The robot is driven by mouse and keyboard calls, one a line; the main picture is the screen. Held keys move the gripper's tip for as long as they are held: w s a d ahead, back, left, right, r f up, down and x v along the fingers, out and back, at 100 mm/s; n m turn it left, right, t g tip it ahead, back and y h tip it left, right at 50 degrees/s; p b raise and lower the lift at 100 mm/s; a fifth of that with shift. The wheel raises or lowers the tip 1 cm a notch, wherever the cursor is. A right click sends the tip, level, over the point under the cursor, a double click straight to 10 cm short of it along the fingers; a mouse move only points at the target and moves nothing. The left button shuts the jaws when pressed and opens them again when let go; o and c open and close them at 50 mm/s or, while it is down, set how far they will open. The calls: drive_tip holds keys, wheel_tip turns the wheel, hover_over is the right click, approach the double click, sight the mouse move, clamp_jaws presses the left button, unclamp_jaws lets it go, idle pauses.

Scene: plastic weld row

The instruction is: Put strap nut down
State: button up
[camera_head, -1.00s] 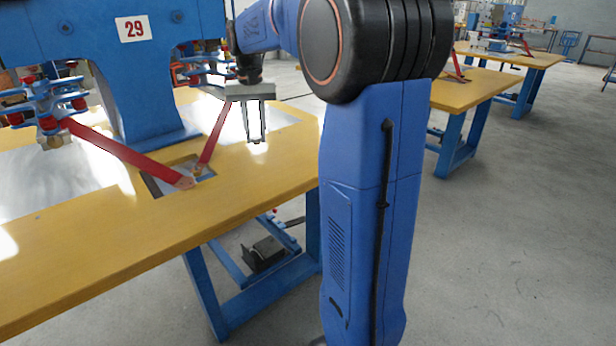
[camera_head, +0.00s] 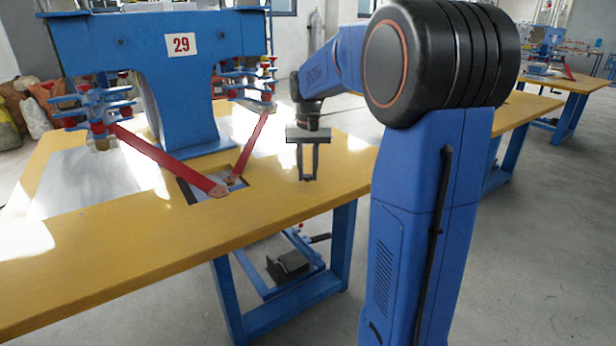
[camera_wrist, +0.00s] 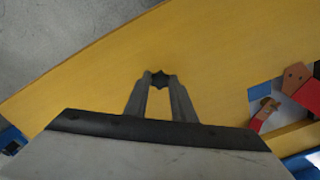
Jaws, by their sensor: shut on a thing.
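The strap nut (camera_wrist: 160,80) is a small dark hexagonal piece held between the fingertips of my gripper, seen in the wrist view. My gripper (camera_head: 307,179) is shut on it, with the fingers pointing down over the yellow tabletop (camera_head: 270,200). It is right of the blue machine and near the table's right end. In the head view the nut is too small to make out clearly. I cannot tell whether it touches the table or hangs just above it.
The blue machine (camera_head: 185,60) marked 29 stands on the table with red straps (camera_head: 165,160) reaching a rectangular cutout (camera_head: 195,190). The straps' ends (camera_wrist: 296,76) show at right in the wrist view. Bare tabletop surrounds my gripper. More tables stand behind at right.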

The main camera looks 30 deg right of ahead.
drive_tip(key=shift+f, duration=0.9)
drive_tip(key=shift+f, duration=0.15)
drive_tip(key=o, duration=1)
wheel_tip(320, 180, up, 11)
drive_tip(key=s+a+r+n+t, duration=0.1)
drive_tip(key=s+a+n, duration=0.1)
drive_tip(key=s+a, duration=0.45)
drive_tip(key=s+a+f+n+t, duration=0.1)
drive_tip(key=s+a+f, duration=0.2)
drive_tip(key=s, duration=0.5)
drive_tip(key=s+a+f+n+t, duration=0.1)
drive_tip(key=s+a+f+n, duration=0.1)
drive_tip(key=s+f, duration=0.4)
drive_tip(key=s+a+f+n+t, duration=0.1)
drive_tip(key=s+a+f, duration=0.3)
drive_tip(key=s, duration=0.5)
drive_tip(key=shift+s+a+f+t, duration=0.2)
drive_tip(key=shift+s+f+t, duration=0.15)
drive_tip(key=shift+t, duration=0.05)
